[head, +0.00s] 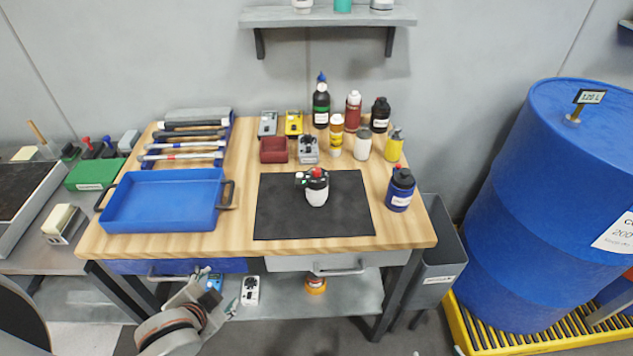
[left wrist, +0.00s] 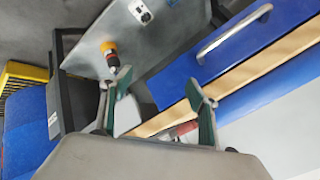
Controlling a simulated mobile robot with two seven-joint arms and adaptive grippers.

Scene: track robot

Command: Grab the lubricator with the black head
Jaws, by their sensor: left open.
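A small unit with a white rounded body and a dark head with a red part (head: 317,196) stands upright on the black mat (head: 275,215) on the workbench; it looks like the lubricator, though its details are small. My left gripper (head: 218,289) is open and empty, low in front of the bench, below the drawer fronts and well apart from that unit. In the left wrist view its two green-padded fingers (left wrist: 160,85) are spread. A blurred red and grey thing (left wrist: 181,131) shows beyond them; I cannot tell what it is. My right gripper is not in view.
A blue tray (head: 165,205) lies left of the mat. A blue drum (head: 545,210) stands right.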

